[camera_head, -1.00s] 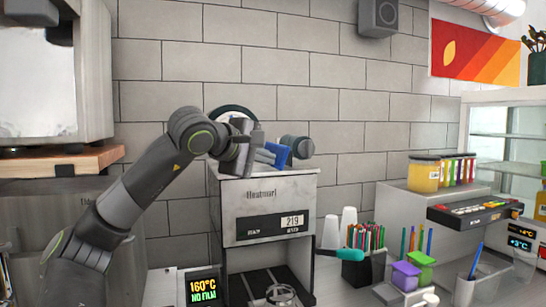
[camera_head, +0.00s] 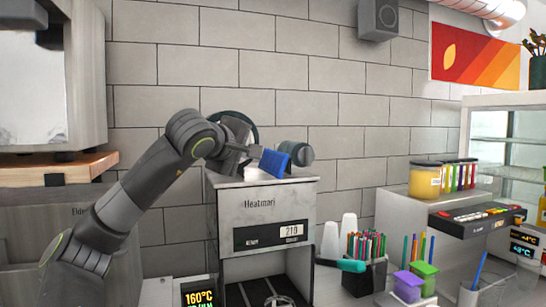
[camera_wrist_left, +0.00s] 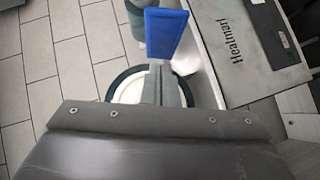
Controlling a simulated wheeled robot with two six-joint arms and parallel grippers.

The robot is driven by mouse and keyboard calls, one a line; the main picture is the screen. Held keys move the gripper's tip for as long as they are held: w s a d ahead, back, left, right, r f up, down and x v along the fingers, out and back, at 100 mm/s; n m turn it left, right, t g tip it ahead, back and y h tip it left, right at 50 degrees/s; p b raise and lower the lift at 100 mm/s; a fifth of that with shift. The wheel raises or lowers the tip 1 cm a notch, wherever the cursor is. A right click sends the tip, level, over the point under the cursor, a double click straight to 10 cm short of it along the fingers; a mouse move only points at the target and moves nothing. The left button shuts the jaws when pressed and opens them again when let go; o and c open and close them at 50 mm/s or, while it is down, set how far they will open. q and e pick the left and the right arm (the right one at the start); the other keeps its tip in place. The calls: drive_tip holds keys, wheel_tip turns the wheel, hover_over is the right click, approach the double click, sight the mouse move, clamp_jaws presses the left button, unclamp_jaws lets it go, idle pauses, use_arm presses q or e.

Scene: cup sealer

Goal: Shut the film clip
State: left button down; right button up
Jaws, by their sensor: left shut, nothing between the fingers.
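The blue film clip (camera_head: 274,162) stands raised and tilted on top of the cup sealer (camera_head: 268,205). It also shows as an upright blue plate in the left wrist view (camera_wrist_left: 167,34). My left gripper (camera_head: 255,153) is shut and empty, just left of the blue clip. In the left wrist view its fingers (camera_wrist_left: 159,72) point toward the clip's lower end. I cannot tell whether they touch it. A round pale roll with a dark rim (camera_wrist_left: 128,88) lies behind the fingers, partly hidden by them. My right gripper is not in view.
A grey cylinder (camera_head: 299,153) sits right of the clip. A display (camera_head: 198,298) reads 160°C. White cups (camera_head: 349,229), a pencil holder (camera_head: 364,276) and small coloured boxes (camera_head: 408,286) stand to the right.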

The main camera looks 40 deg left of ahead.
use_arm(q)
drive_tip(key=p, duration=0.3)
approach(279, 163)
drive_tip(key=w+a, duration=0.2)
drive_tip(key=a, duration=0.1)
drive_tip(key=shift+w+d+f+p, duration=0.2)
drive_tip(key=shift+w+d+p, duration=0.1)
drive_tip(key=shift+w, duration=0.2)
drive_tip(key=shift+w+d+f+p, duration=0.15)
drive_tip(key=shift+w+f+p, duration=0.15)
drive_tip(key=shift+w, duration=0.25)
drive_tip(key=shift+w+d+f+p, duration=0.15)
drive_tip(key=shift+w+d+p, duration=0.15)
drive_tip(key=shift+w, duration=0.2)
drive_tip(key=shift+s+a, duration=0.1)
drive_tip(key=shift+a, duration=0.1)
